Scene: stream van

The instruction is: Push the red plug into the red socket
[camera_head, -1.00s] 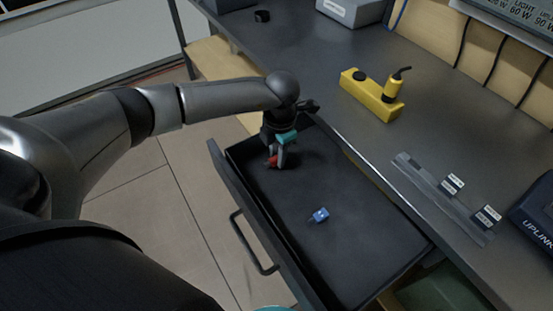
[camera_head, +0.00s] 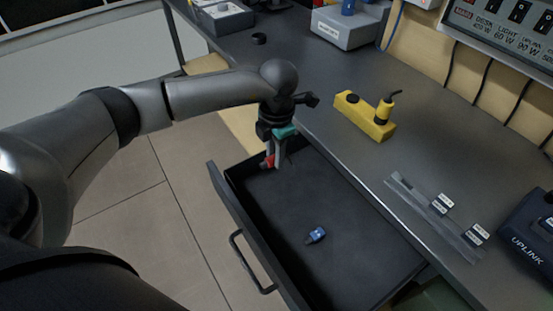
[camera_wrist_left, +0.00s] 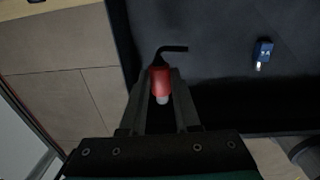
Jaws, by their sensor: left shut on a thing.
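The red plug (camera_wrist_left: 160,82) is held between the two fingers of my left gripper (camera_wrist_left: 163,90) in the left wrist view. A short bent black cable end sticks out of it, and a pale tip shows at its other end. In the head view the red plug (camera_head: 269,162) shows at the fingertips of my left gripper (camera_head: 274,160), which is over the far left end of the open drawer (camera_head: 330,225). I cannot make out a red socket in these frames. My right gripper is not in view.
A blue plug (camera_head: 316,235) lies in the drawer; it also shows in the left wrist view (camera_wrist_left: 262,52). On the bench stand a yellow box with a yellow plug (camera_head: 365,115), a clear strip with labels (camera_head: 430,215), an uplink box (camera_head: 530,240) and grey boxes (camera_head: 348,25) behind.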

